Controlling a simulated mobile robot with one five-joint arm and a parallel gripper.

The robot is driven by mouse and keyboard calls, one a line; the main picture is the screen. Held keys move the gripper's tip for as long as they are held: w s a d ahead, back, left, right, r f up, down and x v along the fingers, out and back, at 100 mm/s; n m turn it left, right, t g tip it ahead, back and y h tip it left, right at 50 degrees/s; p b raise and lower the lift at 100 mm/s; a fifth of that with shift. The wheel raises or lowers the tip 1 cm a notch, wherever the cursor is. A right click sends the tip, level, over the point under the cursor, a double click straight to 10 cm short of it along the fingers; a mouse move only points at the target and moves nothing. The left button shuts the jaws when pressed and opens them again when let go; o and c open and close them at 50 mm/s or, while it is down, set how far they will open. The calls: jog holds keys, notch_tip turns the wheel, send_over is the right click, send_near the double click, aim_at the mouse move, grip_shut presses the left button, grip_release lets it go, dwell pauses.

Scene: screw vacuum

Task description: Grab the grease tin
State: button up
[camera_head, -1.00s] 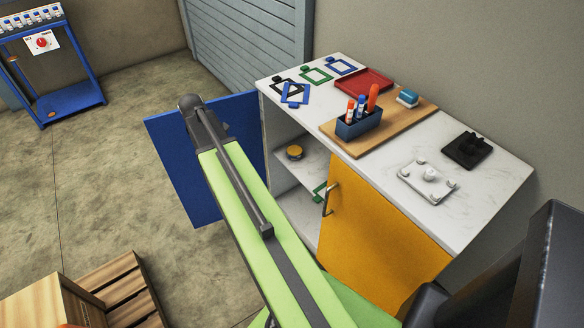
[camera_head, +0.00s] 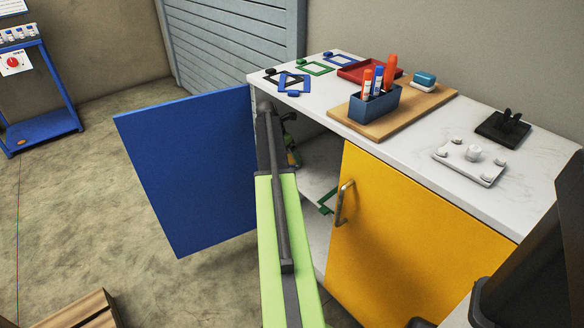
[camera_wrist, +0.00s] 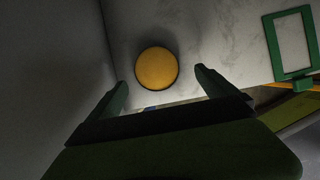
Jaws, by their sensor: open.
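The grease tin, a round tin with a yellow-orange top (camera_wrist: 156,66), stands on the pale cabinet shelf (camera_wrist: 215,40) in the wrist view. My gripper (camera_wrist: 161,80) is open and empty, with one finger on each side just short of the tin. The tin lies ahead of the gap between the fingertips, apart from both. In the head view my arm reaches into the open cabinet and the tin is hidden behind it.
A dark side wall stands close left of the gripper in the wrist view. A green frame (camera_wrist: 290,45) lies right of the tin. The blue door (camera_head: 190,170) stands open; the yellow door (camera_head: 410,225) is shut. The white countertop (camera_head: 415,140) above holds a pen box (camera_head: 374,105).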

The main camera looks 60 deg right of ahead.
aim_at(291, 159)
jog(key=b+x, duration=0.5)
jog(key=shift+w+d+f, duration=0.15)
jog(key=shift+w+f, duration=0.1)
jog(key=shift+w, duration=0.05)
jog(key=shift+r, duration=0.2)
jog(key=shift+c, duration=0.2)
jog(key=c, duration=1.8)
jog(key=shift+r+p, duration=0.15)
jog(key=shift+p, duration=0.2)
jog(key=shift+r+p, duration=0.3)
notch_tip(291, 159, up, 3)
jog(key=p, duration=0.3)
jog(key=w+a, duration=0.2)
jog(key=a, duration=0.6)
jog(key=w+a, duration=0.3)
jog(key=a, duration=0.6)
jog(key=shift+w, duration=0.25)
